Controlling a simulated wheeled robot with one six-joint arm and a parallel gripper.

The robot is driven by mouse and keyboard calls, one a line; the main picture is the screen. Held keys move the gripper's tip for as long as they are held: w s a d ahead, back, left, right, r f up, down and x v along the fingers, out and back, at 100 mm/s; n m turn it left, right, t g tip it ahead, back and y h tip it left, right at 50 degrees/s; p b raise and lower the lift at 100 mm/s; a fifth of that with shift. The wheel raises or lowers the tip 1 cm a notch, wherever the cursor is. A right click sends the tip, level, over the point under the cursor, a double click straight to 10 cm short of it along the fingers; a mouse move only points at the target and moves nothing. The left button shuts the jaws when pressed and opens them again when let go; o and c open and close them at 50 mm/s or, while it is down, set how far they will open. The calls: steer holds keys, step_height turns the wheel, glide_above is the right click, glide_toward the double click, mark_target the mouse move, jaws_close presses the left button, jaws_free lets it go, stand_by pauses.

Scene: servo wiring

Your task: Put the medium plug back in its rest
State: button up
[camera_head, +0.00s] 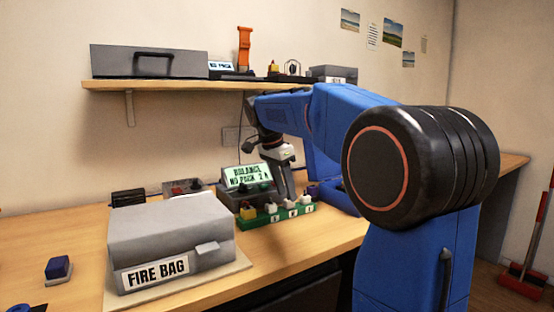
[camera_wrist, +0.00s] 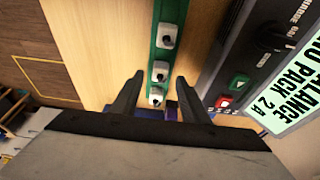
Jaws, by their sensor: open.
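Three white plugs stand in a row on a green strip (camera_head: 262,221), beside the display unit. In the head view they are a left plug (camera_head: 271,208), a middle plug (camera_head: 290,205) and a right plug (camera_head: 307,200). The wrist view looks down on the green strip (camera_wrist: 170,12), with plugs at the top (camera_wrist: 168,38), middle (camera_wrist: 160,71) and bottom (camera_wrist: 155,96). Its labels are too small to read surely, so I cannot tell which plug is the medium one. My gripper (camera_head: 287,195) is open above the strip; its fingertips (camera_wrist: 159,77) straddle the row without visibly holding anything.
The charger unit's lit display (camera_head: 246,177) reads "BALANCE NO PACK 2 A" and stands close behind the strip. A grey fire bag box (camera_head: 170,240) is at front left. A blue block (camera_head: 58,268) lies further left. A shelf (camera_head: 180,86) runs above the bench.

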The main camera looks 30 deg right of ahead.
steer(key=v, duration=1.5)
